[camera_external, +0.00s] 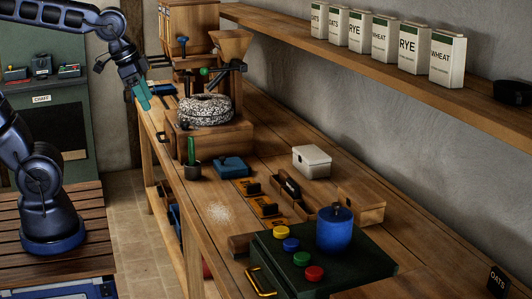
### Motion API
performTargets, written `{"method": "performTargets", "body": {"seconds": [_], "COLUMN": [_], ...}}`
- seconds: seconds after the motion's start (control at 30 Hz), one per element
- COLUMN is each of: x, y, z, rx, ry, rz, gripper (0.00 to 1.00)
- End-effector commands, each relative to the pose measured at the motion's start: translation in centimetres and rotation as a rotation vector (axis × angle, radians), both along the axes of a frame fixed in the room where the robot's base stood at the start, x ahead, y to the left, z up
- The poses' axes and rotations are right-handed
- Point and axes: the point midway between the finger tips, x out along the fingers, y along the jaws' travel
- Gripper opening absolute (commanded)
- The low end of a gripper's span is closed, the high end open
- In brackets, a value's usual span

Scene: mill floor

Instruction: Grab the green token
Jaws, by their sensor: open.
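The green token (302,258) is a small disc on the dark green box top (345,268) at the front of the bench. It lies in a row between a blue token (290,244) and a red token (314,273). A yellow token (281,232) is at the far end of the row. My gripper (142,98) is open, with teal fingers pointing down. It is at the upper left, near the bench's far left edge, well away from the tokens. I see nothing between its fingers.
A blue lidded canister (335,230) stands right of the tokens. A yellow handle (260,282) is on the box's front. A millstone (205,109), a dark cup (193,171) and a white box (311,161) stand farther back. A shelf (400,75) holds several cartons.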

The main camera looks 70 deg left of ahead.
Motion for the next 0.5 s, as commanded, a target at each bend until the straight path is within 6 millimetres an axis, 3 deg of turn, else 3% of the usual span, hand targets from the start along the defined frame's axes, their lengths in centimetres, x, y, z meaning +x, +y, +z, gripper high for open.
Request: {"method": "performTargets", "body": {"seconds": [0.5], "x": [11.8], "y": [-10.8], "z": [-2.4], "rx": [0.073], "ry": [0.048], "rz": [-0.399], "gripper": [0.59]}}
